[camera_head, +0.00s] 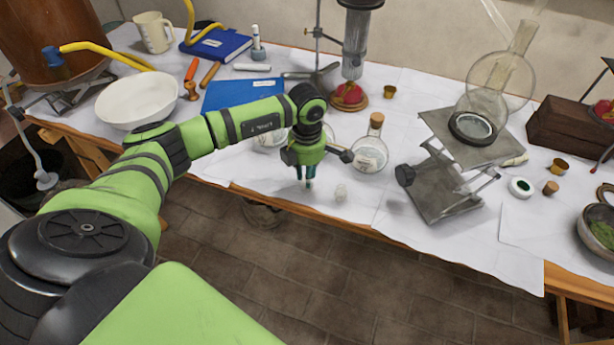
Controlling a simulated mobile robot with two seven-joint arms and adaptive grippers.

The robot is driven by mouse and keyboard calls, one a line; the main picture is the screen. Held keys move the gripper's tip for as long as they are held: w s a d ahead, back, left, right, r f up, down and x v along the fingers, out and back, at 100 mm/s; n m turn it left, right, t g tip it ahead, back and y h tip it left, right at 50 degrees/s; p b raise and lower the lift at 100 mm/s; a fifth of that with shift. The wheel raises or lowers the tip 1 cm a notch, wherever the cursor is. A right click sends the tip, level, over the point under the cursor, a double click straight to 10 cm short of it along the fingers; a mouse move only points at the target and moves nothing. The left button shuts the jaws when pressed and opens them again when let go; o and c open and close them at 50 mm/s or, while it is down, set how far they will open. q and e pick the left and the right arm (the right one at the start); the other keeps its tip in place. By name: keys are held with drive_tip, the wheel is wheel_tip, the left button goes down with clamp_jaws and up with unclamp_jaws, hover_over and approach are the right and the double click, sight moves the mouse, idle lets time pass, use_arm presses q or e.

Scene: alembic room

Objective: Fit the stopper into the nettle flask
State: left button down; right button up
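My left gripper (306,184) points down over the front part of the white-clothed table, with its teal fingertips close together. Whether it holds anything is too small to tell. A small clear glass piece (341,193), possibly a stopper, is just right of the fingertips and apart from them. A round glass flask (370,154) with a cork in its neck stands behind and to the right; its label is unreadable. Another round flask (268,143) stands behind my forearm, its neck hidden. I cannot tell which flask is the nettle one. A loose cork (551,188) lies far right. My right gripper is out of view.
A metal lab jack (440,196) bearing glassware stands to the right of the corked flask. A white bowl (138,101) and blue folder (240,91) are at left and back. The table's front edge is close to my gripper.

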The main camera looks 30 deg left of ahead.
use_arm(q)
drive_tip(key=shift+r, duration=0.1)
drive_tip(key=shift+r+p, duration=1.3)
drive_tip(key=shift+r, duration=0.6)
